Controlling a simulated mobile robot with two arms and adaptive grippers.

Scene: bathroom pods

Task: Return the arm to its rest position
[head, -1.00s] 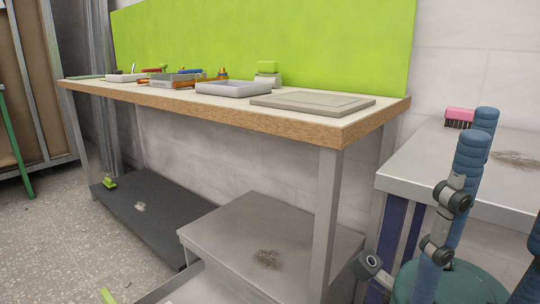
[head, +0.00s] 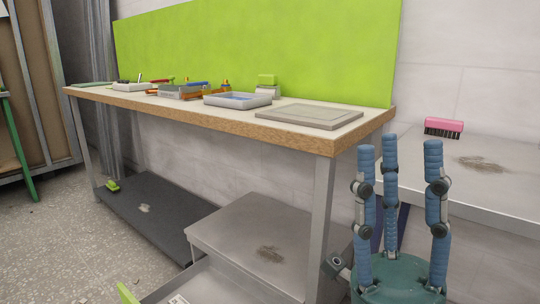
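My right gripper (head: 400,150) stands at the lower right of the head view. Its blue jointed fingers point up from a green palm (head: 400,280). The fingers are spread apart with nothing between them, so it is open and empty. It is in front of the grey side table and to the right of the workbench leg. The rest of the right arm is mostly out of the picture. My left gripper is not in view.
A workbench (head: 290,137) holds a grey tray (head: 238,100), a flat grey board (head: 310,115) and several small items. A pink brush (head: 443,127) lies on the grey side table (head: 500,190). A grey step (head: 255,215) stands below.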

